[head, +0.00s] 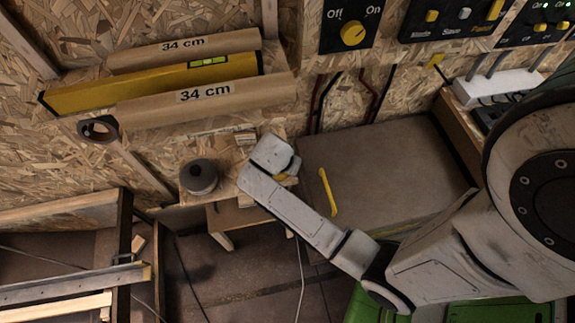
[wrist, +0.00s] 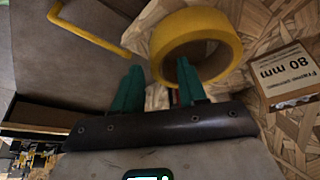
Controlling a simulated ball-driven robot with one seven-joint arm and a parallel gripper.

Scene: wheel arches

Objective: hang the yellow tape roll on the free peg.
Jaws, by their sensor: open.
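The yellow tape roll (wrist: 228,50) shows at the top of the wrist view, its hole facing partly toward me. My gripper (wrist: 160,75) is open, its two teal fingers at the roll's near left side. The right fingertip overlaps the roll's opening and the left one is outside it; I cannot tell whether either touches. In the head view my gripper (head: 285,170) is over the small wooden bench, and only a sliver of yellow (head: 281,178) shows beside it. I cannot pick out the free peg with certainty.
A dark grey round container (head: 198,177) stands left of my gripper. A bent yellow rod (head: 328,192) lies right of it on a brown panel. A box marked 80 mm (wrist: 291,78) is right of the roll. Tubes and a yellow level (head: 150,86) are on the wall.

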